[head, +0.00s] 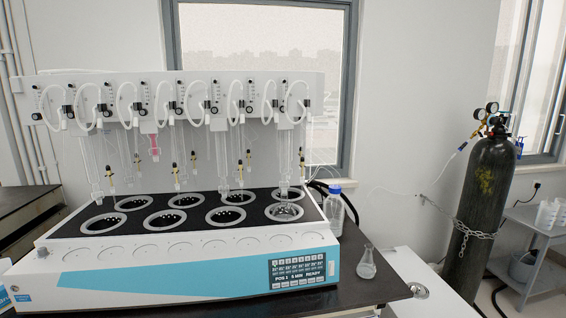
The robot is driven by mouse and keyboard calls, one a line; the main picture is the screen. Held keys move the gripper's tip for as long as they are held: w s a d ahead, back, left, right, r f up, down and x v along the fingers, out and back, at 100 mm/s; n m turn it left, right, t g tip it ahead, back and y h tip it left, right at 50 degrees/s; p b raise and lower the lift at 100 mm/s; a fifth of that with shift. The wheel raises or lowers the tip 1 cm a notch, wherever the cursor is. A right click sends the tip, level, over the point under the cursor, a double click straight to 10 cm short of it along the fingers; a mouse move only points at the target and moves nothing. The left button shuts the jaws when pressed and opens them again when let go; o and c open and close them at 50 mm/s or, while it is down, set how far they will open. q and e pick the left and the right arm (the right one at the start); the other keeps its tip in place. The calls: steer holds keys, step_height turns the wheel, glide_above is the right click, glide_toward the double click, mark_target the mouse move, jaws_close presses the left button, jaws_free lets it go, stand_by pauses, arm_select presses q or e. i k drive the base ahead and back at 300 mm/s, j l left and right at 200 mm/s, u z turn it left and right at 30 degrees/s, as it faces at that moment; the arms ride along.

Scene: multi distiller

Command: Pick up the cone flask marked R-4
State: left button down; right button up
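A small clear cone flask (366,265) stands upright on the dark bench top, just right of the distiller's front right corner. No marking on it can be read at this size, so I cannot tell whether it is R-4. The flask appears empty or holds clear contents; I cannot tell which. Neither of my grippers shows in the head view.
The white and blue multi distiller (180,262) fills the left and middle of the bench. A blue-capped bottle (334,212) stands behind the flask. A lower white surface (408,268) holds a round metal item (418,290). A chained gas cylinder (484,200) stands right.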

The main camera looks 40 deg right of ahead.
mark_target(366, 269)
steer(key=z, duration=1.95)
